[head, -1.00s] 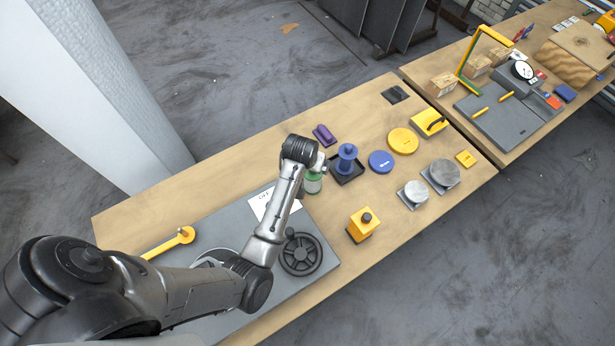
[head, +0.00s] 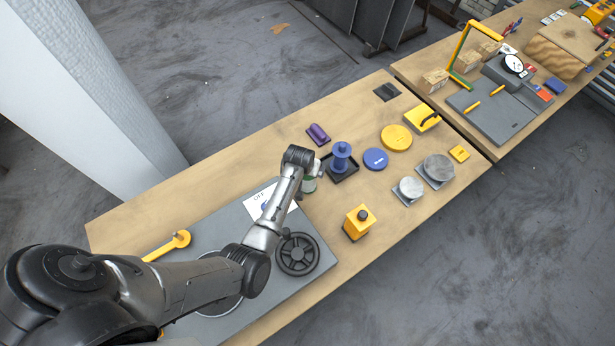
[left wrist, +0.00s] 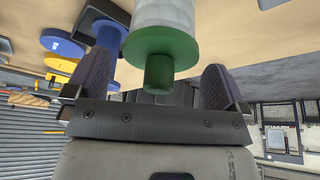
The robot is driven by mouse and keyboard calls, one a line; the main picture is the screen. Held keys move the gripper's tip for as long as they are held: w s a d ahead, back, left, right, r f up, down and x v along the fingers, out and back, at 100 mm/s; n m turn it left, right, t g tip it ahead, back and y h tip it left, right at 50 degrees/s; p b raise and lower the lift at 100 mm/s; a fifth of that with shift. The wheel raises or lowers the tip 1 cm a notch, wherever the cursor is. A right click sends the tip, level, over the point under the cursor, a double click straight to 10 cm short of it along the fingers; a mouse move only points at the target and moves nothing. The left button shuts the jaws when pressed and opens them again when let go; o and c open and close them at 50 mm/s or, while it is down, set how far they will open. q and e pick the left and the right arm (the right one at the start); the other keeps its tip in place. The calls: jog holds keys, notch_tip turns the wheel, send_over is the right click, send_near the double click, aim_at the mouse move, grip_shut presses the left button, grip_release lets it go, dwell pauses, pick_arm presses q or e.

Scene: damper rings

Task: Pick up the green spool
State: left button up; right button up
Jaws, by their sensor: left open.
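The green spool (left wrist: 160,48) shows in the left wrist view as a green flange with a narrower green stem and a pale, whitish body beyond it. Its stem lies between the two fingers of my left gripper (left wrist: 158,72), with gaps on both sides. The gripper is open, and neither finger visibly touches the spool. In the head view the green spool (head: 308,185) is a small green and white patch, mostly hidden behind my left wrist. My right gripper is not in view.
A blue spool (head: 341,158) on a black tray and a purple object (head: 318,134) stand close by. A blue disc (head: 375,159), yellow disc (head: 396,138), yellow block (head: 358,223) and black handwheel (head: 297,254) are also around.

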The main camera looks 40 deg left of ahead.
pick_arm(q)
jog(key=shift+w+f, duration=0.1)
jog(key=shift+f, duration=0.25)
jog(key=shift+c, duration=0.5)
jog(key=c, duration=1)
jog(key=shift+c, duration=0.5)
jog(key=shift+r, duration=0.15)
